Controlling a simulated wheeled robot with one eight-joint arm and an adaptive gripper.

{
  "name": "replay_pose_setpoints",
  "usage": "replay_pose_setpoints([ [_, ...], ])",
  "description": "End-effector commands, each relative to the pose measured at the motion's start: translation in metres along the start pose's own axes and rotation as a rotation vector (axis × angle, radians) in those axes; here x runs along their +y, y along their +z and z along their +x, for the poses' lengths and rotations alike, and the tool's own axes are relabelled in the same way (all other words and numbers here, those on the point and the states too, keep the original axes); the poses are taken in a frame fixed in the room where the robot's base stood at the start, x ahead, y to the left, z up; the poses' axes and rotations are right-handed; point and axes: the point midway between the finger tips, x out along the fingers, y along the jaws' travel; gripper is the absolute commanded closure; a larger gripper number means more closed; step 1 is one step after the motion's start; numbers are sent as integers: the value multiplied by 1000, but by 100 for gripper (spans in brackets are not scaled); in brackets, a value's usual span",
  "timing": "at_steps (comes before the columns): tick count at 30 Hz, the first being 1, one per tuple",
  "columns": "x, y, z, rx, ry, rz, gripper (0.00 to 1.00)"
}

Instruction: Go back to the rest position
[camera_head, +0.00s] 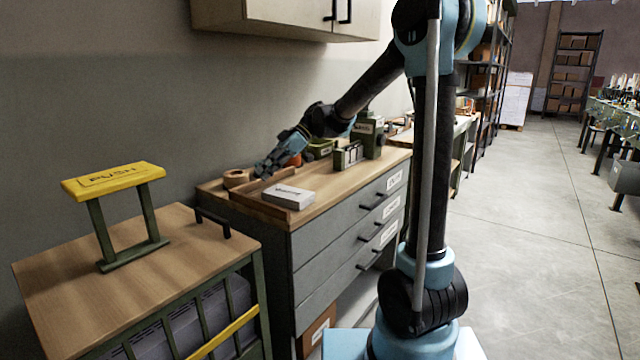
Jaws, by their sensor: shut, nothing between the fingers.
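My gripper (265,167) is at the end of my blue and black arm. It hangs over the back left part of the wooden top of a grey drawer cabinet (330,272). Its fingers are shut with nothing held. A white box (288,197) with dark print lies on the cabinet top, just in front of and to the right of the fingertips. A roll of brown tape (235,178) stands to the left of the fingers. I cannot tell how high the fingers are above the top.
A cart with a yellow PUSH sign (114,180) stands at the front left. Green and grey devices (367,138) stand on the cabinet's right part. A wall cupboard (285,18) hangs above. The concrete floor (535,230) on the right is open.

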Motion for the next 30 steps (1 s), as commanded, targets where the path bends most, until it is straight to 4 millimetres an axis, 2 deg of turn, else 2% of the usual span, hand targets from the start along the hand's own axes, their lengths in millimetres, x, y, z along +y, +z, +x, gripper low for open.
replay_pose_setpoints([
  [1, 10, 5, -19, 2, 56, 72, 100],
  [3, 22, 11, -41, 8, 128, 174, 100],
  [5, 26, 18, -56, 8, 176, 247, 100],
  [18, -61, 82, -74, -132, 331, 590, 100],
  [30, -130, 143, -82, -216, 495, 873, 100],
])
